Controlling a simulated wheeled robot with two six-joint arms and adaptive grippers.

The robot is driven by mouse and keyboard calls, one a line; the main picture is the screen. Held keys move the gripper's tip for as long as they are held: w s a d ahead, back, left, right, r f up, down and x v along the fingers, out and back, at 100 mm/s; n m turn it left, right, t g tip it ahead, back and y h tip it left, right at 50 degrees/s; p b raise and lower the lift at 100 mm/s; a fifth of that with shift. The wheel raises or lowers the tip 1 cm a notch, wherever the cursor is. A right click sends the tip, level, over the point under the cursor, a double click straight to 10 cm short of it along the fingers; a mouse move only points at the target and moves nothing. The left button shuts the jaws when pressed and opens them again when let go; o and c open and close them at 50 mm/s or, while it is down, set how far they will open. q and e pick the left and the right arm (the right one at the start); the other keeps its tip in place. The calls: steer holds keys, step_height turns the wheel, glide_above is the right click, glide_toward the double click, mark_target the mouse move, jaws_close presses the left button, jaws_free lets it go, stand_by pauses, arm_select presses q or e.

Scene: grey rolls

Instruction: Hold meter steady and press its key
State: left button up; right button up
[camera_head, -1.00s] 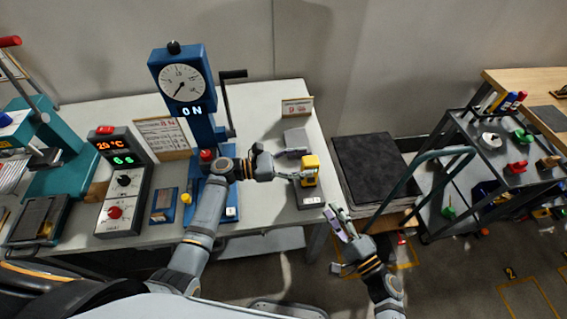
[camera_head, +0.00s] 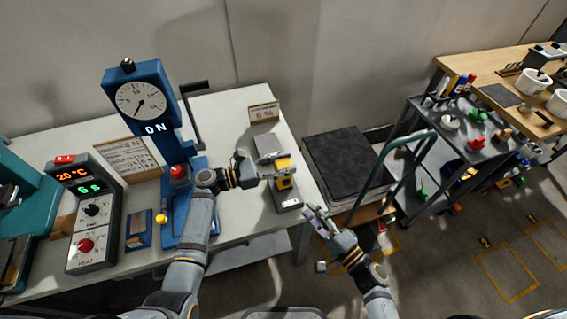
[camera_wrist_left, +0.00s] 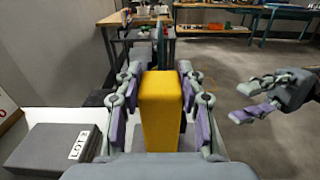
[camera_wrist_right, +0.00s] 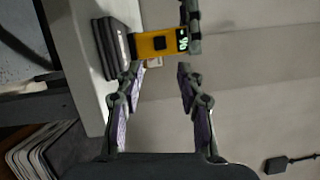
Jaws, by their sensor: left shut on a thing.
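The yellow meter (camera_head: 284,180) stands over a grey block near the right end of the white table. It also shows in the left wrist view (camera_wrist_left: 161,110) between purple-padded fingers. My left gripper (camera_head: 274,177) is shut on the meter.
A grey box (camera_wrist_left: 50,148) lies beside the meter on the table. A blue dial press (camera_head: 142,98) with a crank stands to the left. A cart with a black top (camera_head: 348,165) stands right of the table. A small sign (camera_head: 264,112) stands at the back.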

jaws_close()
stand_by(0.7)
stand_by(0.6)
